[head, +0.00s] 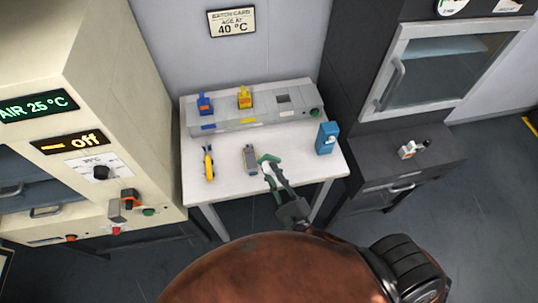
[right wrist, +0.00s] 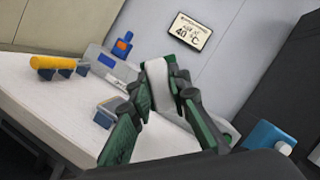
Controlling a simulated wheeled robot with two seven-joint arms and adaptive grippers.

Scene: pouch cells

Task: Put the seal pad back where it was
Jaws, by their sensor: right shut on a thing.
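My right gripper (head: 268,172) is over the right front part of the white table (head: 228,188). In the right wrist view its green fingers (right wrist: 160,108) are shut on a small whitish pad (right wrist: 158,86), which looks like the seal pad. The fingers hide part of the pad. In the head view the pad shows only as a small pale patch between the fingers. A grey console (head: 222,122) runs along the back of the table, with a dark square recess (head: 283,98) near its right end. My left gripper is not in view.
A yellow tool (head: 209,163) and a grey block (head: 250,158) lie left of my gripper. A blue container (head: 327,138) stands at the right.

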